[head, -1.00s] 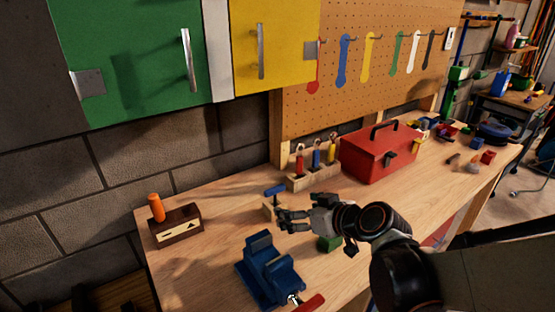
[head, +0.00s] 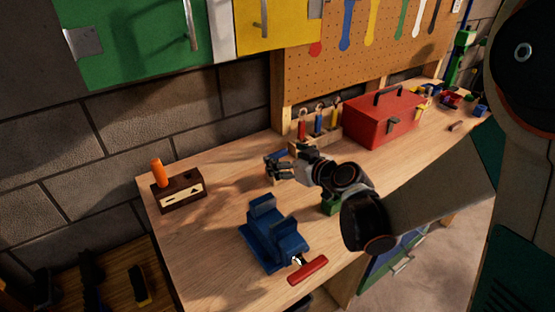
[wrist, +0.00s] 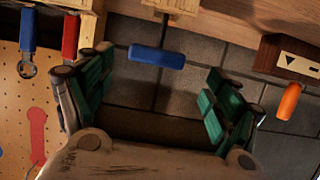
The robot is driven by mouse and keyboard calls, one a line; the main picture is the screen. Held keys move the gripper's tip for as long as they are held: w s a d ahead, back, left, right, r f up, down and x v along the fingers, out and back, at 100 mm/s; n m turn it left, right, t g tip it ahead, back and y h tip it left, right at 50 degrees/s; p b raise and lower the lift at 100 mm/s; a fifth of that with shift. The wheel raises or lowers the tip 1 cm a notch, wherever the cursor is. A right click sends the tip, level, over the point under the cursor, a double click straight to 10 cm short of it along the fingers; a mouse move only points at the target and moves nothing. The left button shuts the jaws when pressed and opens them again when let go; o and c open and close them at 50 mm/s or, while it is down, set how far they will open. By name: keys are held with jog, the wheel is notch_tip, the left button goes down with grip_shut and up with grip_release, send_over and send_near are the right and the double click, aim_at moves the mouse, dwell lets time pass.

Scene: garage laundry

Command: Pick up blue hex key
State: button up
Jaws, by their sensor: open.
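The blue hex key (wrist: 157,57) has a blue T-shaped handle and a dark shaft set in a small light wood block (wrist: 172,5). In the wrist view its handle lies between and a little beyond the fingertips of my gripper (wrist: 157,80), apart from both. My gripper is open and empty, with green finger pads. In the head view, my gripper (head: 274,168) is close to the blue handle (head: 278,156) and partly covers it. The wood block is mostly hidden there.
A blue vise (head: 273,238) with a red handle stands in front. A wooden rack with red, blue and yellow tools (head: 303,146) and a red toolbox (head: 381,122) stand behind to the right. A brown block with an orange handle (head: 180,194) stands left.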

aim_at(279, 154)
jog(key=shift+d+b+x, duration=0.2)
jog(key=shift+b+x, duration=0.95)
jog(key=shift+x, duration=1.6)
jog(key=shift+w+r, duration=0.1)
jog(key=c, duration=1.2)
